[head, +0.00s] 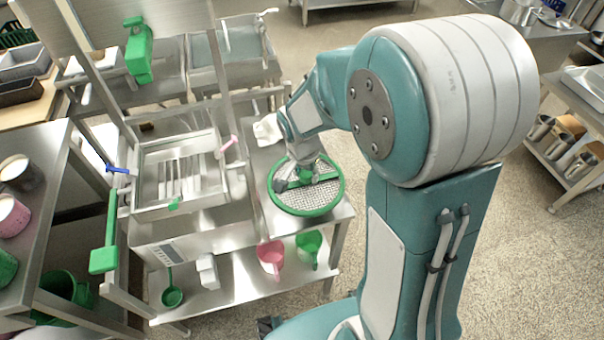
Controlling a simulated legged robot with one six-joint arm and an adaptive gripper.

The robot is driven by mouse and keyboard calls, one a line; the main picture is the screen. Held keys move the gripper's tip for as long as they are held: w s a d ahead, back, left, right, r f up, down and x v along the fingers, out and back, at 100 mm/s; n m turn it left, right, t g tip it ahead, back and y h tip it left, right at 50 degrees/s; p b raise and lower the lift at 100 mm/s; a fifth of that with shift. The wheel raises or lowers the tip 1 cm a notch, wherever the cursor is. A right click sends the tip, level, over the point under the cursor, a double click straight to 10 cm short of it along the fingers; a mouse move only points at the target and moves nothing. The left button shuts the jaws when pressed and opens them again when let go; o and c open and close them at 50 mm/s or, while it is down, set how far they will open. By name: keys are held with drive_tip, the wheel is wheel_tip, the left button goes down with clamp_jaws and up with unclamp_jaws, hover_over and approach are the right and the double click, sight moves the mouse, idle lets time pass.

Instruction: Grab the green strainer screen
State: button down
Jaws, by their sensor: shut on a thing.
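The green strainer screen (306,199) is a round metal mesh with a green rim and a green bar across its middle. In the head view it is over the steel side table (341,215), right of the machine. My gripper (303,180) is above its centre, shut on the green crossbar. The gripper and wrist hide part of the bar and the mesh behind it. I cannot tell whether the screen rests on the table or is slightly raised.
A pink jug (271,258) and a green jug (308,248) sit on the shelf below. A white item (267,130) lies behind the screen.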

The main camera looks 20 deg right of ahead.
drive_tip(key=s+r, duration=0.5)
drive_tip(key=s, duration=0.5)
